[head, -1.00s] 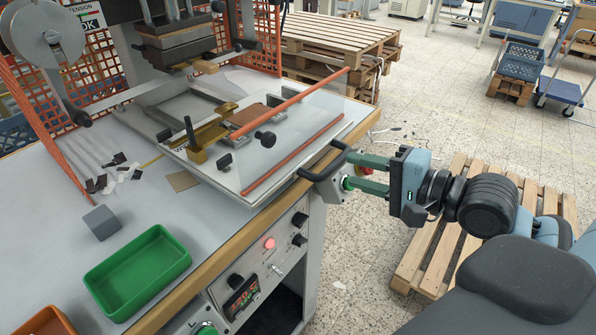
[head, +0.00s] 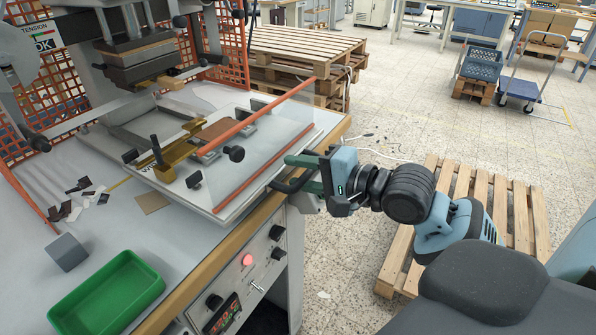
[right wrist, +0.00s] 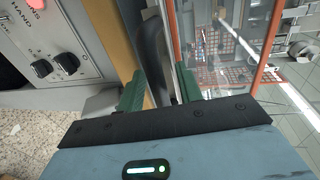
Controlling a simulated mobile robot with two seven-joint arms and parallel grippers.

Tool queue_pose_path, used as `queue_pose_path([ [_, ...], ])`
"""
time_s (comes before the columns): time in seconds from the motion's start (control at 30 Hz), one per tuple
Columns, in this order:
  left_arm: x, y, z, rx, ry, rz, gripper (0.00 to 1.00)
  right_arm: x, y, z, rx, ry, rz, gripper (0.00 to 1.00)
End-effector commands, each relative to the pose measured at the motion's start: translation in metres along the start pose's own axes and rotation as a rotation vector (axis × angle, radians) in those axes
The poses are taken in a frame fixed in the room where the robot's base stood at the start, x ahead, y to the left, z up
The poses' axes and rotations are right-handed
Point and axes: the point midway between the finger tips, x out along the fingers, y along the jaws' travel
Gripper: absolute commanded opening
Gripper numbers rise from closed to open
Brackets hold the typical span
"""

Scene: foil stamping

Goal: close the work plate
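The work plate (head: 232,196) is a light plate with an orange-edged clear guard, lying pulled out on the front of the stamping press (head: 140,62). Its black bar handle (head: 291,184) sticks out at the plate's right edge. My right gripper (head: 300,172) is at this handle, with its green fingers spread on either side of it. In the right wrist view the handle (right wrist: 154,55) runs between the two green fingers (right wrist: 160,88), with a gap still visible by the left finger. Whether the right finger touches it is unclear. My left gripper is not in view.
A green tray (head: 107,292), a grey block (head: 67,252) and foil scraps (head: 72,206) lie on the bench at left. The control panel (head: 248,270) is below the plate. Wooden pallets stand behind (head: 305,50) and right (head: 465,225). Open floor lies between them.

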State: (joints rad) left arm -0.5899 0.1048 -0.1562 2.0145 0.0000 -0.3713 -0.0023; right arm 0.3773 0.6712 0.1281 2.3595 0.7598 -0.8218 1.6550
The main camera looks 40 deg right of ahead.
Motion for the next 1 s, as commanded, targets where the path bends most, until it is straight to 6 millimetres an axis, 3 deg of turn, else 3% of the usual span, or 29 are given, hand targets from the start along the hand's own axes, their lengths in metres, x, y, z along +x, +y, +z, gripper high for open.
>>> queue_pose_path([
  [0.4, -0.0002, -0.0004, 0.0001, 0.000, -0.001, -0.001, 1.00, 0.0071, -0.0001, 0.0003, -0.001, 0.000, 0.000, 0.36],
  [0.7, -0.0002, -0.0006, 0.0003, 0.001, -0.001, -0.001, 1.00, 0.0072, 0.0013, 0.0004, 0.000, -0.001, 0.004, 0.00],
  [1.0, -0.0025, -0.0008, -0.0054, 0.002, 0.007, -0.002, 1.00, 0.0123, 0.0014, -0.0007, 0.005, 0.000, 0.010, 0.00],
])
